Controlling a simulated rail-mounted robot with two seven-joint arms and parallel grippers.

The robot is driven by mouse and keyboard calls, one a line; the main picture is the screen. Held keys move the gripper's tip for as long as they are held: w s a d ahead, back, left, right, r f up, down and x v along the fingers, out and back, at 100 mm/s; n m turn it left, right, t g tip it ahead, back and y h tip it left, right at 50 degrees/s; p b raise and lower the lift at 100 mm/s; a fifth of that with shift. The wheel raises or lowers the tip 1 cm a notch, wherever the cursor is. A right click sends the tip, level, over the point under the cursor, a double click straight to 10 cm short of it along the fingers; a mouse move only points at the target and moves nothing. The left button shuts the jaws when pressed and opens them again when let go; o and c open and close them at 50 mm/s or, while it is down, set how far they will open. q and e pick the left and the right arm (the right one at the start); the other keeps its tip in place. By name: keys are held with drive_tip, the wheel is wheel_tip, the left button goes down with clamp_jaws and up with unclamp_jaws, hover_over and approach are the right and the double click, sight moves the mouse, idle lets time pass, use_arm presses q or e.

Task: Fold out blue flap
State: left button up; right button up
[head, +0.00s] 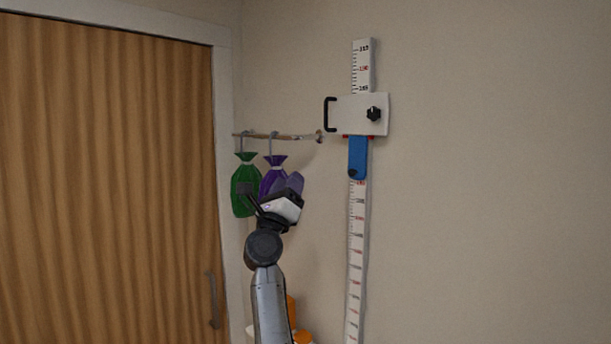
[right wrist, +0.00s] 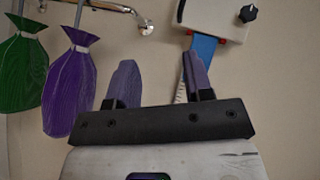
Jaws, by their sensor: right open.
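The blue flap (head: 358,157) hangs straight down against the white measuring scale on the wall, just under the white slider box (head: 350,114). In the right wrist view the blue flap (right wrist: 204,47) shows below the box (right wrist: 212,18), partly hidden behind the right-hand finger. My right gripper (head: 274,191) is open and empty, left of the flap and lower than it, in front of the hanging bags. Its two purple fingers stand apart in the wrist view (right wrist: 160,78). My left gripper is not in view.
A green bag (head: 244,190) and a purple bag (head: 272,172) hang from a wall rail (head: 290,137). The box has a black handle (head: 329,114) and a black knob (head: 374,114). A wooden door (head: 110,180) is at left. The wall to the right is clear.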

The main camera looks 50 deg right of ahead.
drive_tip(key=s+d+f+m+g+y, duration=0.25)
drive_tip(key=s+f+m+g, duration=0.2)
drive_tip(key=m+g, duration=0.55)
drive_tip(key=p, duration=0.4)
approach(350, 173)
drive_tip(key=shift+m+g+h, duration=0.25)
drive_tip(key=shift+m+g, duration=0.05)
drive_tip(key=shift+m, duration=0.1)
drive_tip(key=x, duration=0.7)
drive_tip(key=shift+d, duration=0.15)
drive_tip(key=shift+d+r, duration=0.25)
drive_tip(key=shift+d, duration=0.55)
drive_tip(key=c, duration=0.7)
clamp_jaws()
